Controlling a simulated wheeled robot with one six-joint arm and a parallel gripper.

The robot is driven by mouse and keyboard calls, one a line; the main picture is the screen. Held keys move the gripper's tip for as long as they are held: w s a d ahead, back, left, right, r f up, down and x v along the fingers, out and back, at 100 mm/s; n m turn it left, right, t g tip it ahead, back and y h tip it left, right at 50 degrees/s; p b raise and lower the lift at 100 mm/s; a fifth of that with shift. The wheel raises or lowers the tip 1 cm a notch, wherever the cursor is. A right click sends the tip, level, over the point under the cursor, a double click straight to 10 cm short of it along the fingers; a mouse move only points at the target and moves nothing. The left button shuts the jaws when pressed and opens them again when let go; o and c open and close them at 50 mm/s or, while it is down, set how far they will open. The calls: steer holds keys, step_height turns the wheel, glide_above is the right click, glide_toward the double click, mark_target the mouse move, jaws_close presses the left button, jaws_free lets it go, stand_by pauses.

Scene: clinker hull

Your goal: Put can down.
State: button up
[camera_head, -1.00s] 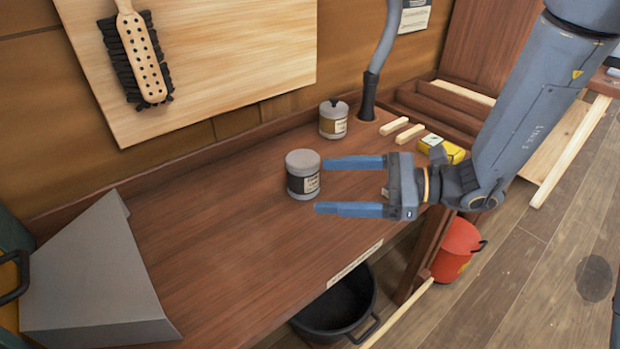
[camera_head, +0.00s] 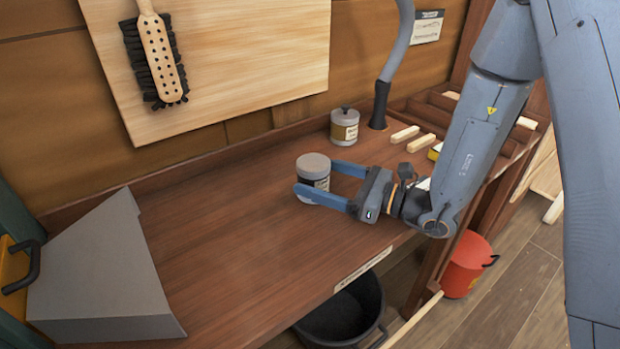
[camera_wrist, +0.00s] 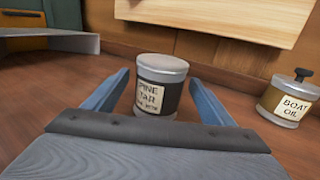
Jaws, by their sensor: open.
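The can (camera_head: 313,170), dark with a grey lid, stands upright on the wooden bench (camera_head: 230,240). In the wrist view the can (camera_wrist: 160,84) carries a cream label reading "PINE TAR". My gripper (camera_head: 322,184) is open, with its blue fingers on either side of the can. In the wrist view a gap shows between each finger and the can.
A boat oil tin (camera_head: 344,126) with a knobbed lid stands behind to the right, near a grey pipe (camera_head: 389,75). Pale wooden blocks (camera_head: 420,143) lie beyond. A grey angular block (camera_head: 100,270) stands at the left. The bench between it and the can is bare.

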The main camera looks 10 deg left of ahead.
mark_target(298, 170)
steer(key=shift+p+x, duration=0.45)
steer(key=shift+x, duration=2.35)
steer(key=shift+r, duration=0.1)
steer(key=c, duration=1.6)
